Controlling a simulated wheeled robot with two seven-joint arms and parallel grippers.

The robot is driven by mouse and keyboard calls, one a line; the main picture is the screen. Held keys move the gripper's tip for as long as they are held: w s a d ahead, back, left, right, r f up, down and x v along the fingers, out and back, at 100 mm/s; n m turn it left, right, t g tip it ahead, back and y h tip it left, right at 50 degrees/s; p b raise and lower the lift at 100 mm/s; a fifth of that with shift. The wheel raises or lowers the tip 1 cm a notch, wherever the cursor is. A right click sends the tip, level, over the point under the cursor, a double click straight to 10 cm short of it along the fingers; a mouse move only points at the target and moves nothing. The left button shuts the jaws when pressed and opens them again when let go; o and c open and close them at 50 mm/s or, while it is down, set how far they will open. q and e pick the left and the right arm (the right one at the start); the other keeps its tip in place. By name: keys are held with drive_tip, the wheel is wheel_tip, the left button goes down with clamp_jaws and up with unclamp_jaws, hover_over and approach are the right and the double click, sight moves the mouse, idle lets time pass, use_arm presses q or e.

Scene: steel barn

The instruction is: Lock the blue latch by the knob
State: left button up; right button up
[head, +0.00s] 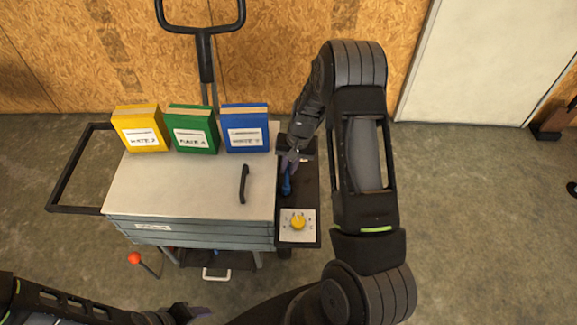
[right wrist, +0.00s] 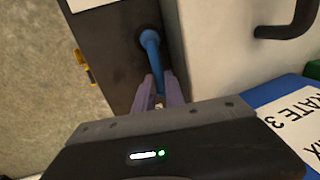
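The blue latch (head: 287,181) sits on a dark panel (head: 310,190) on the right side of the cart; in the right wrist view its blue lever (right wrist: 151,48) runs from a round pivot down between my fingers. My right gripper (head: 291,160) is at the lever's far end. In the right wrist view its two fingers (right wrist: 159,88) stand close on either side of the lever, with little gap, and look shut on it. The knob end is mostly hidden between them. My left gripper (head: 188,314) is at the bottom edge, far from the latch; its fingers are unclear.
A yellow dial (head: 298,222) on a white plate is nearer me on the same panel. Yellow (head: 140,129), green (head: 192,130) and blue (head: 245,129) boxes stand along the cart's back. A black handle (head: 243,184) is on the grey cart top (head: 185,185). A red-knobbed lever (head: 135,259) is at front left.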

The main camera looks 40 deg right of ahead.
clamp_jaws()
idle(1.0)
